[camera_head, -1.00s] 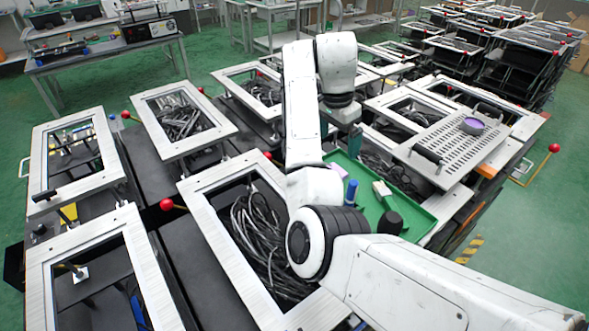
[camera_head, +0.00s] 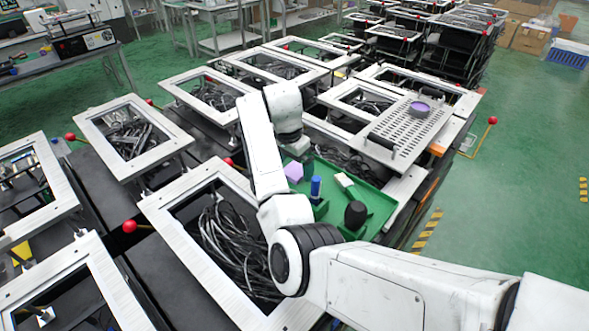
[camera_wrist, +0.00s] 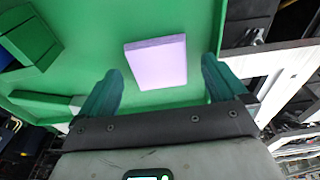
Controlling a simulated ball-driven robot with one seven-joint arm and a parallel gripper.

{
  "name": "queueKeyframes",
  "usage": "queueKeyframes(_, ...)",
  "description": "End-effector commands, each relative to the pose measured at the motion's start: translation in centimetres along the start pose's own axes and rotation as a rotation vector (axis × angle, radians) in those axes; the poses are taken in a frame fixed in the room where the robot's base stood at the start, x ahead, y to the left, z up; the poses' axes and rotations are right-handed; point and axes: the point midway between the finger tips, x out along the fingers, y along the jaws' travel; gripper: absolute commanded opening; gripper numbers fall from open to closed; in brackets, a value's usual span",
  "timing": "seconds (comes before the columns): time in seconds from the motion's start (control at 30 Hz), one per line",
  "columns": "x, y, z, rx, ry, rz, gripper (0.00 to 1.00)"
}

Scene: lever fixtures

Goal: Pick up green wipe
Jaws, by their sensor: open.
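A green tray (camera_head: 382,212) lies beyond my arm in the head view and fills most of the wrist view (camera_wrist: 90,20). A dark green block (camera_wrist: 30,40), perhaps the green wipe, is at the upper left of the wrist view, left of my gripper (camera_wrist: 160,68). My gripper's teal fingers are spread apart, with nothing held between them. A lilac block (camera_wrist: 157,64) lies on the tray in view between the fingertips; contact cannot be told.
The tray also holds a blue cylinder (camera_head: 316,186), a white and green piece (camera_head: 346,184) and a black rounded object (camera_head: 355,213). Metal-framed fixtures with cables and red-knobbed levers surround it. A perforated plate (camera_head: 412,128) stands behind. Green floor at the right is open.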

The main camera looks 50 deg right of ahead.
Motion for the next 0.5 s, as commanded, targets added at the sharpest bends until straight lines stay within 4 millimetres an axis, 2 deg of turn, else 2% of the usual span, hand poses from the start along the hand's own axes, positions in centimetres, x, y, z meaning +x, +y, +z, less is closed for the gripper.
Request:
queueKeyframes(0.3, 0.66, 0.02, -0.01, 0.001, 0.000, 0.000, 0.99)
queueKeyframes(0.5, 0.63, 0.01, -0.01, 0.000, 0.000, -0.001, 0.80)
